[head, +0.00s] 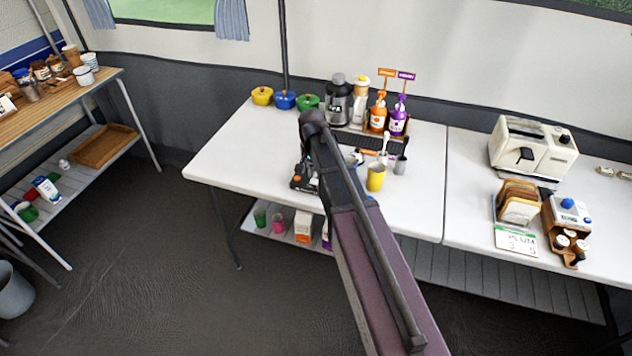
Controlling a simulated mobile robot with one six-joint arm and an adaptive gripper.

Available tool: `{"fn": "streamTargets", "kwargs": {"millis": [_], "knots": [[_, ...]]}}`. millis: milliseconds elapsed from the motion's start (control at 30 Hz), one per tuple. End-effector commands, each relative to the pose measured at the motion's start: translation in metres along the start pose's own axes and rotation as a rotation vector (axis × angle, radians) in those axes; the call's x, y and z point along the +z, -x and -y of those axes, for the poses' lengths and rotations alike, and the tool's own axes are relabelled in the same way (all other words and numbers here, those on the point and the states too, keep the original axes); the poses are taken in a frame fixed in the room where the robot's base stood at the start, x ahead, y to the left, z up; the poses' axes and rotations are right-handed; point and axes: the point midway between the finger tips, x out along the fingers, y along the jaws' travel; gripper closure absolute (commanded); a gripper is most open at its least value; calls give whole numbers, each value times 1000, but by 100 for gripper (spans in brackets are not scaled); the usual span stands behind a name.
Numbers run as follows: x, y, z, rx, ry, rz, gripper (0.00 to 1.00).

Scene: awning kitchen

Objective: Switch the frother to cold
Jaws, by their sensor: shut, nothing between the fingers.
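Orange (377,113) and purple (398,117) pump bottles stand at the back. A yellow cup (375,177) is right of my arm. Yellow, blue and green pots (262,97) line the back left. A toaster (533,147) stands on the right table.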

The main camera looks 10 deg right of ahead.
Motion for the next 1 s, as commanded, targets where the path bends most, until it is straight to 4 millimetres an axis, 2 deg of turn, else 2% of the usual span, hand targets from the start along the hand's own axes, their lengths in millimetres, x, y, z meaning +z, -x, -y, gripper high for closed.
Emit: {"fn": "streamTargets", "kwargs": {"millis": [1000], "knots": [[0, -15, 0, 0, 0, 0, 100]]}}
